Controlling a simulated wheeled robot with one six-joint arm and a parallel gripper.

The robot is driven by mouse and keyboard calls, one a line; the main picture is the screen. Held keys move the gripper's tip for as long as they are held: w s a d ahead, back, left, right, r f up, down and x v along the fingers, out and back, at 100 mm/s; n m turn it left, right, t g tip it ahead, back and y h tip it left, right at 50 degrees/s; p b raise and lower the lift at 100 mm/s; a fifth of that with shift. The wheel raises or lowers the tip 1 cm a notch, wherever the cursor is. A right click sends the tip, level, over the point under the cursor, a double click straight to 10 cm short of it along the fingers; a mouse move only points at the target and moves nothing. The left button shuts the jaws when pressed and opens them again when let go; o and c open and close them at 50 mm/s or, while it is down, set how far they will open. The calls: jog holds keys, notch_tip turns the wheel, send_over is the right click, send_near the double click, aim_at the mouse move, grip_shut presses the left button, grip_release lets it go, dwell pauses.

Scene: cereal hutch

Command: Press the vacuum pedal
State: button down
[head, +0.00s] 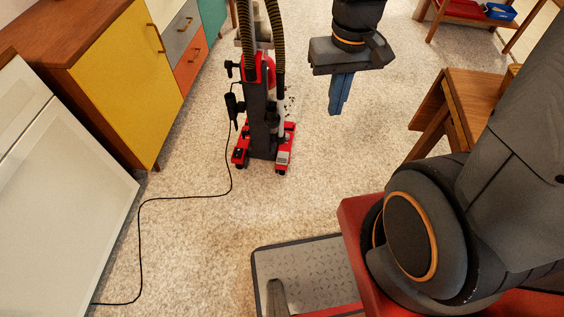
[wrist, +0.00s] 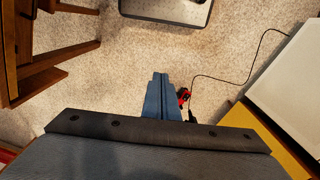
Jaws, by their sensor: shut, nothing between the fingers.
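An upright vacuum (head: 262,110) with a red and dark grey body and ribbed hoses stands on the speckled floor in the upper middle of the head view. Its red base (head: 284,152) rests on the floor, with a pale grey part on its right side. I cannot tell for sure which part is the pedal. My gripper (head: 338,108) points down, with its blue fingers together and empty, to the right of the vacuum and apart from it. In the wrist view my gripper (wrist: 158,80) hides most of the vacuum; a small red piece (wrist: 183,96) shows beside the fingers.
A black cord (head: 185,198) runs from the vacuum across the floor to the lower left. A wooden cabinet with a yellow door (head: 130,85) and a white unit (head: 60,190) stand left. Wooden furniture (head: 465,105) stands right. Floor between is clear.

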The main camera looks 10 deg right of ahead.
jog(key=w+f+b, duration=0.6)
jog(key=f, duration=0.3)
jog(key=w+f+n+t+b, duration=0.1)
jog(key=w+f+b, duration=0.45)
jog(key=f, duration=0.45)
jog(key=w+f+b, duration=0.5)
jog(key=f+b, duration=0.1)
jog(key=f, duration=0.3)
jog(key=n+t+b, duration=0.2)
jog(key=b, duration=1.7)
send_near(282, 162)
jog(key=shift+w+d+r+y, duration=0.2)
jog(key=shift+d+r+y, duration=0.1)
jog(key=shift+r, duration=0.2)
jog(key=b+x, duration=0.6)
jog(key=b, duration=0.1)
jog(key=shift+f+b, duration=0.3)
jog(key=shift+f, duration=0.25)
